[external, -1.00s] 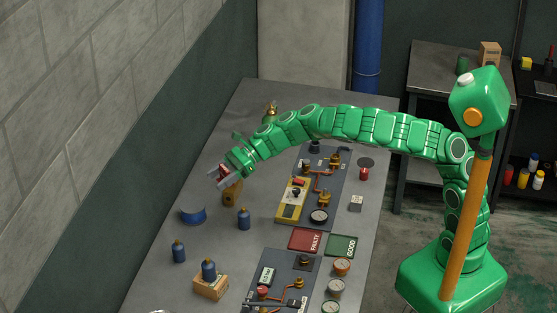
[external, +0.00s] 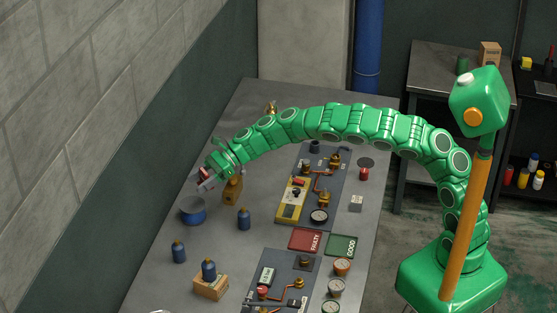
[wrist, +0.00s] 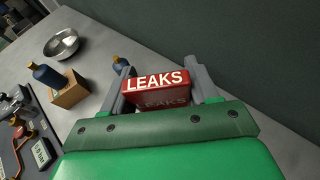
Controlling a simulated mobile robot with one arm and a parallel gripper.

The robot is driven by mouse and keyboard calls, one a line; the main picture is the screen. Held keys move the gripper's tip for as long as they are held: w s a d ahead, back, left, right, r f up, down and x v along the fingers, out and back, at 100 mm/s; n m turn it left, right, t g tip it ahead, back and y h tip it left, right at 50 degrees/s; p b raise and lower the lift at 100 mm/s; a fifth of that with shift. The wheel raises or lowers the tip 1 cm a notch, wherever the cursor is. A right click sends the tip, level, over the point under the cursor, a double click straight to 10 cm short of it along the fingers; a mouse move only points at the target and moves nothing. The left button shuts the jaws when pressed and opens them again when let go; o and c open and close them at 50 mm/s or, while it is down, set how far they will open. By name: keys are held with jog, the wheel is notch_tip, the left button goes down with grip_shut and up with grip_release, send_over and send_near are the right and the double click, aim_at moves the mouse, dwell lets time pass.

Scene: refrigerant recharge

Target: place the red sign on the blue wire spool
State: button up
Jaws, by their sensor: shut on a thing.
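The red sign (wrist: 156,84) reads LEAKS and sits between the two fingers of my gripper (wrist: 158,88), which is shut on it. In the external view my gripper (external: 203,184) is over the left part of the bench, with only a little red of the sign showing. The blue wire spool (external: 193,213) stands on the bench just below the gripper in the picture. The sign appears above the spool and apart from it. In the wrist view the spool cannot be made out, probably hidden behind the sign.
A wooden block (external: 232,192) stands close to the gripper's right. Blue bottles (external: 244,219) and (external: 178,252) stand nearby. Another bottle (external: 209,269) is on a small box (external: 210,288). The wall (external: 90,250) runs along the left; a metal bowl (wrist: 61,44) shows in the wrist view.

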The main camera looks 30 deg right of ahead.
send_over(188, 206)
jog(key=shift+a+f, duration=0.1)
jog(key=shift+f, duration=4.55)
jog(key=o, duration=1.1)
jog(key=shift+f, duration=0.1)
jog(key=shift+c, duration=0.2)
jog(key=shift+r, duration=0.2)
jog(key=v, duration=1.2)
